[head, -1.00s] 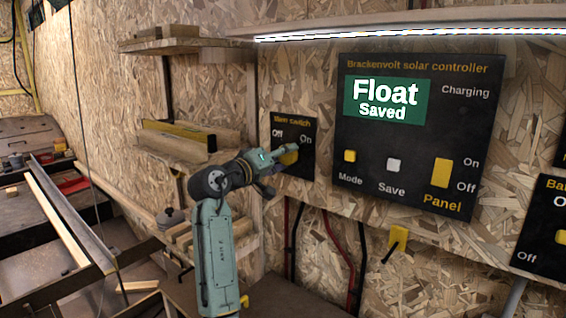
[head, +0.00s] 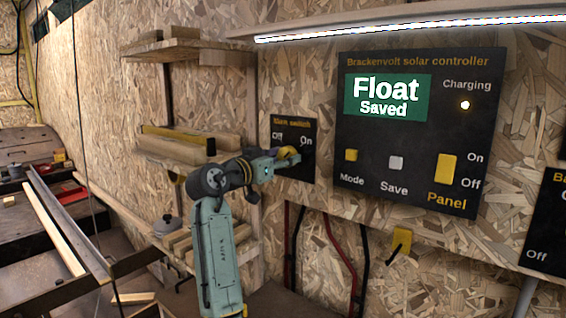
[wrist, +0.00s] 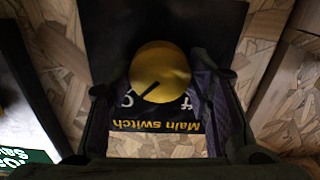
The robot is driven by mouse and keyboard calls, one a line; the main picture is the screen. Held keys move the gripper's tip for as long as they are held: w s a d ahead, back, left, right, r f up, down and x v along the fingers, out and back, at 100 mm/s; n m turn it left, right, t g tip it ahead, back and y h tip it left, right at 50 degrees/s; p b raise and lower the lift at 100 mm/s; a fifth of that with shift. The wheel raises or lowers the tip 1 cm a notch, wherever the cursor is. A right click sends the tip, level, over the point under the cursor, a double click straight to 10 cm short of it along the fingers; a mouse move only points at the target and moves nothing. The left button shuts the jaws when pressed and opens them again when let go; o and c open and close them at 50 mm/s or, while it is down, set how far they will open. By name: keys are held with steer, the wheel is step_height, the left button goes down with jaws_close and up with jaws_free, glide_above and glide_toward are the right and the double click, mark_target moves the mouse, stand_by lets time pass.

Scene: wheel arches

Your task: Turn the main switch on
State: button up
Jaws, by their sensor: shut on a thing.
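The main switch is a round yellow knob (head: 289,154) on a small black plate (head: 279,124) with "Off" at left and "On" at right. My gripper (head: 284,161) is shut on the knob and partly covers it in the head view. In the wrist view the plate shows upside down, with the yellow knob (wrist: 160,68) between my two fingers. The knob's dark pointer mark slants to the lower left there, toward the partly hidden "On" lettering.
The solar controller (head: 420,130) is just right of the switch, with a lit charging lamp (head: 465,104) and a green "Float Saved" screen (head: 388,97). A wooden shelf (head: 180,147) is close on the left. Cables hang below the panels.

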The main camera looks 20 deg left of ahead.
steer(key=shift+m, duration=0.4)
steer(key=o, duration=1.1)
steer(key=shift+o, duration=0.2)
steer(key=v, duration=1.2)
